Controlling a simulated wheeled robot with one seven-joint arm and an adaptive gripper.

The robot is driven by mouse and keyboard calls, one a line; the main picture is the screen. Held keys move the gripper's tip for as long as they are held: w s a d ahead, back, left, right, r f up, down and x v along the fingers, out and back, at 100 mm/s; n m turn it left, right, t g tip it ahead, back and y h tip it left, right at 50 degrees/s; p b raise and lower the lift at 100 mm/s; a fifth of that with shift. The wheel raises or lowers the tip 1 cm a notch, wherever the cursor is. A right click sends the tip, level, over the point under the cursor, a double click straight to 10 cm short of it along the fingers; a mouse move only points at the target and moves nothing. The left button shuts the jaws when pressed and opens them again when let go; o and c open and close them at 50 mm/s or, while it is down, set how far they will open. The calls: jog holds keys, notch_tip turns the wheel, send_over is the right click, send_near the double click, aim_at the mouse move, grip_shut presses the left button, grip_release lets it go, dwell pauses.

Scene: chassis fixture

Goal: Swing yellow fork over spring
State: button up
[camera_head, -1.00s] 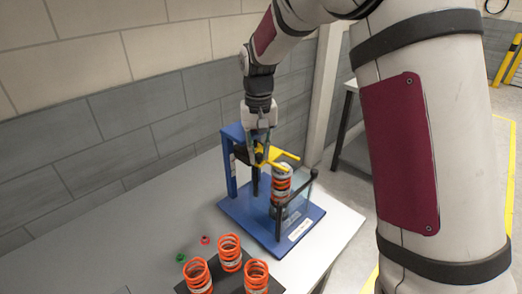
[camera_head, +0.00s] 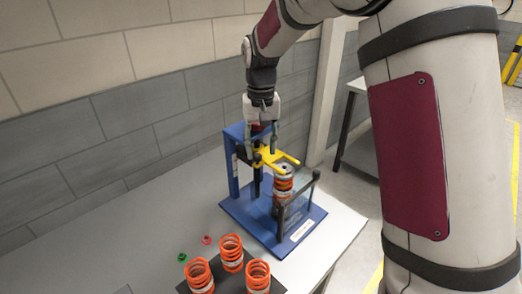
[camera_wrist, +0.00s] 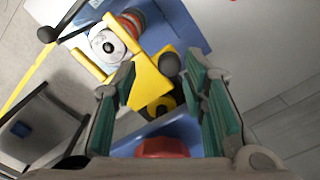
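The yellow fork (camera_head: 266,157) is on the blue fixture (camera_head: 240,213), its two prongs pointing toward the orange spring (camera_head: 282,188). In the wrist view, the fork (camera_wrist: 150,82) has prongs on either side of the spring's round grey top (camera_wrist: 108,45). Whether it touches the spring is unclear. My gripper (camera_head: 262,152) is above the fork's rear part, pointing down. In the wrist view, its fingers (camera_wrist: 160,63) are apart, with the fork's body and a dark round knob (camera_wrist: 168,64) showing between and beyond them. No grip on the fork shows.
Several orange springs (camera_head: 231,252) stand on a dark pad at the table's front. A green piece (camera_head: 182,257) and a pink piece (camera_head: 207,240) lie beside them. A clear guard (camera_head: 297,204) with dark posts stands beside the fixture's spring. The table's left side is clear.

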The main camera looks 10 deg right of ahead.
notch_tip(320, 180, up, 10)
jog(key=shift+r, duration=0.15)
dwell(0.4)
jog(key=s+d+r+t, duration=0.1)
jog(key=s+r, duration=0.2)
jog(key=s, duration=0.4)
jog(key=s+d+r+t, duration=0.2)
jog(key=s+r, duration=0.1)
jog(key=s, duration=0.5)
jog(key=s+d+f+n+t, duration=0.1)
jog(key=s+f+t, duration=0.1)
jog(key=s, duration=1.2)
jog(key=shift+f+n+t, duration=0.3)
jog(key=shift+f, duration=0.5)
jog(key=shift+s, duration=0.1)
